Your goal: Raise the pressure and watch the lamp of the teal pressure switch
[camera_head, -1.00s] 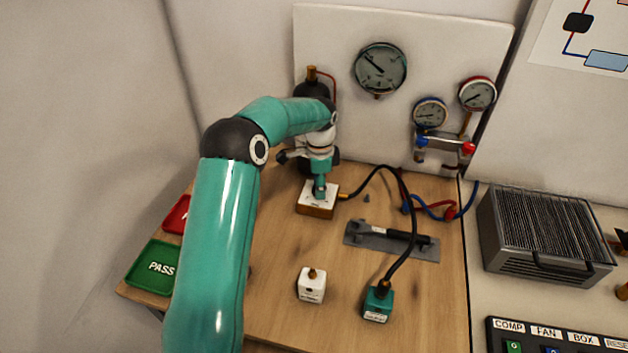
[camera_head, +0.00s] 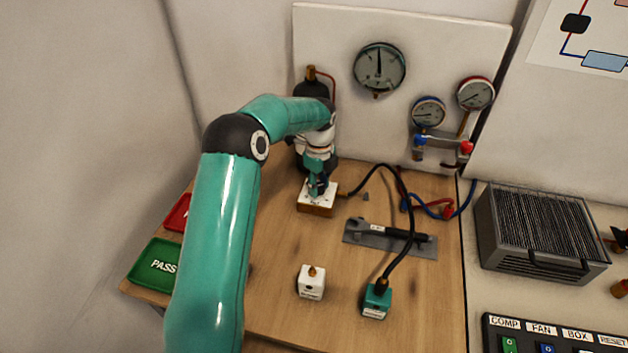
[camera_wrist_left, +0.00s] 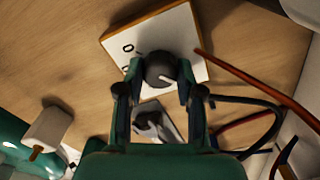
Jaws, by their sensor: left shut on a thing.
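The teal pressure switch (camera_head: 376,301) stands upright at the front of the wooden bench, with a black hose joined to its brass top. I cannot make out its lamp. A wooden box with a white top (camera_head: 317,207) stands further back. My left gripper (camera_head: 318,187) points down over this box. In the wrist view, its fingers are shut on a dark round knob (camera_wrist_left: 160,70) with a white pointer mark, on the white top (camera_wrist_left: 118,48). The large gauge (camera_head: 380,70) on the white panel has its needle about straight up. My right gripper is not in view.
A white block with a brass fitting (camera_head: 311,284) stands left of the teal switch. A wrench-like tool lies on a grey mat (camera_head: 358,238). A green PASS tray (camera_head: 152,264) and a red tray (camera_head: 178,213) sit at the left. Two smaller gauges (camera_head: 428,112) (camera_head: 475,94) are at the right.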

